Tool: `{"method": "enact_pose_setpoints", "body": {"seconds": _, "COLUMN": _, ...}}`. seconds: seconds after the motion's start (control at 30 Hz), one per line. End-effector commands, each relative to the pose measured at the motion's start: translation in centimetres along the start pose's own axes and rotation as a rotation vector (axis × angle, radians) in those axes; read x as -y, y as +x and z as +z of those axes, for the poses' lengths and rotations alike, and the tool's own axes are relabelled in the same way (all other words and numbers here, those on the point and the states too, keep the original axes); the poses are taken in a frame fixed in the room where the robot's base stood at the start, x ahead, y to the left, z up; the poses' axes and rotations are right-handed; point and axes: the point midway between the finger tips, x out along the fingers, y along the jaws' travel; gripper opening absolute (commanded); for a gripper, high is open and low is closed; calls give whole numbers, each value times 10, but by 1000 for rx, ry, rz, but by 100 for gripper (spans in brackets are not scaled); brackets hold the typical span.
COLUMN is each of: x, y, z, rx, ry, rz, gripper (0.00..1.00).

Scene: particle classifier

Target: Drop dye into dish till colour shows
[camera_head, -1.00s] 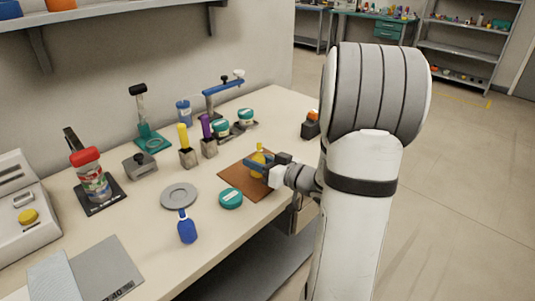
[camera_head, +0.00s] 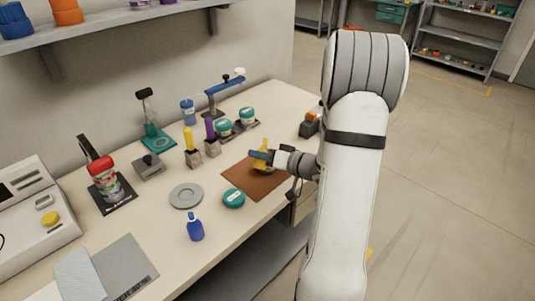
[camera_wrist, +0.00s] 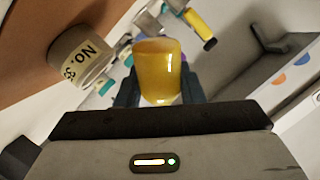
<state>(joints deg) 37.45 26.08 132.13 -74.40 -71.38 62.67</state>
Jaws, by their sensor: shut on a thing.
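My gripper (camera_head: 262,155) is over the brown mat (camera_head: 240,176) and shut on a yellow bottle (camera_head: 264,145). In the wrist view, the translucent yellow body (camera_wrist: 160,72) sits between the dark fingers. Whether the bottle touches the mat is not clear. A grey round dish-like disc (camera_head: 185,196) lies on the bench left of the mat. A blue bottle (camera_head: 195,230) stands in front of it. No dye drop or colour change is visible. A round beige piece labelled "No." (camera_wrist: 80,55) is beside the bottle in the wrist view.
A teal-lidded tin (camera_head: 234,198) is at the mat's front left edge. Yellow (camera_head: 192,140) and purple (camera_head: 210,130) pieces stand in blocks behind. A red-topped jar (camera_head: 103,178) and a white device (camera_head: 35,215) are at left. A shelf (camera_head: 110,22) overhangs the bench.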

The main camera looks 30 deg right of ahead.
Motion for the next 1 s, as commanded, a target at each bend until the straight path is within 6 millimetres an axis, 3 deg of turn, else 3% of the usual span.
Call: {"method": "enact_pose_setpoints", "body": {"seconds": 1.0, "x": 3, "y": -1, "z": -2, "rx": 32, "ry": 105, "rz": 0, "gripper": 12}}
